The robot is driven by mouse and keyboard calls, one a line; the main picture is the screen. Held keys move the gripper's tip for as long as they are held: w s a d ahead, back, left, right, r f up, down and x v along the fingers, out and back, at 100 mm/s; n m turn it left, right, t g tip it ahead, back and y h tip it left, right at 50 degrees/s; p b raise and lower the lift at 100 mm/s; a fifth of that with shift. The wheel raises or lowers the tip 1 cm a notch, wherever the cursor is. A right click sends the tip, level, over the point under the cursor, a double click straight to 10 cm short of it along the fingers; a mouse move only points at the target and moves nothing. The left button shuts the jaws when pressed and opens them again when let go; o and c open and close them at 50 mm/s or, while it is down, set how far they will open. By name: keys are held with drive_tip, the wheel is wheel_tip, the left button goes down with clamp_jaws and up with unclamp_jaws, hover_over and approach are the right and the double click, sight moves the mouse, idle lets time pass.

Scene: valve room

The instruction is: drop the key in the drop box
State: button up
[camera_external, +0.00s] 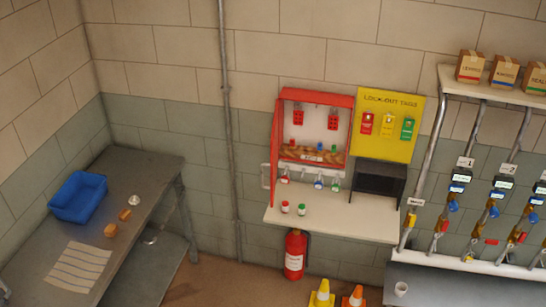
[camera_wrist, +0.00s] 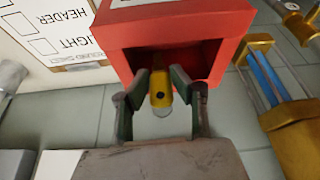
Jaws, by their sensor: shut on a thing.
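In the wrist view, my gripper (camera_wrist: 161,82) is shut on a small yellow piece with a dark dot and a pale rounded end, which I take for the key (camera_wrist: 160,95). Its fingers sit on either side of it. A red box (camera_wrist: 170,32) with a dark recess is directly ahead, and the fingertips and yellow piece overlap its opening. I cannot tell how far in they are. I take this for the drop box. My gripper and arm do not show in the external view, and I cannot place this red box there with certainty.
A printed sheet (camera_wrist: 70,25) is at upper left in the wrist view, and brass fittings (camera_wrist: 290,125) are at right. The external view shows a red lockout cabinet (camera_external: 275,130), a yellow tag board (camera_external: 385,100), a valve row (camera_external: 490,210) and a blue bin (camera_external: 78,197) on a table.

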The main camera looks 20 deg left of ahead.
drive_tip(key=shift+f, duration=0.65)
drive_tip(key=o, duration=0.9)
drive_tip(key=v, duration=1.2)
